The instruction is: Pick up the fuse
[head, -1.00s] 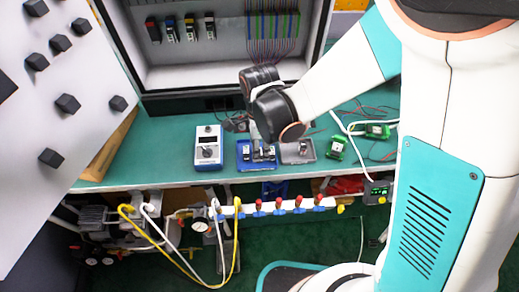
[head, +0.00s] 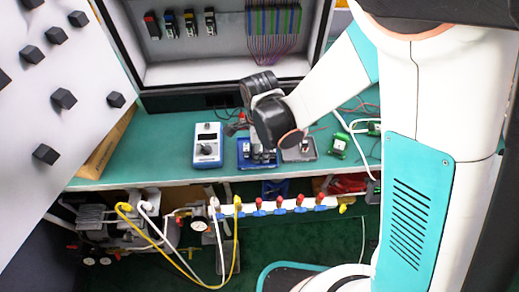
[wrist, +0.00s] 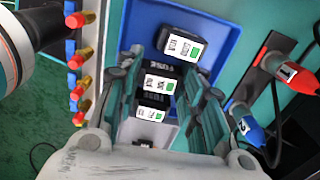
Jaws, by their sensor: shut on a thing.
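In the wrist view, several black fuses with white and green labels show in a row. My gripper (wrist: 163,88) is shut on the middle fuse (wrist: 158,85), with one finger on each side of it. Another fuse (wrist: 180,46) lies beyond the fingertips in the blue tray (wrist: 218,28). A third fuse (wrist: 150,113) shows nearer the palm; I cannot tell which tray it is in. In the head view, my gripper (head: 263,155) is low over the blue tray (head: 243,162), and my wrist partly hides the fuses.
A grey tray (head: 312,155) holding a small part is right of the blue tray. A blue and white meter (head: 207,146) stands left. Red and blue plugs (wrist: 287,72) (wrist: 246,128) are close by the right finger. A valve manifold (head: 278,206) runs below the bench front.

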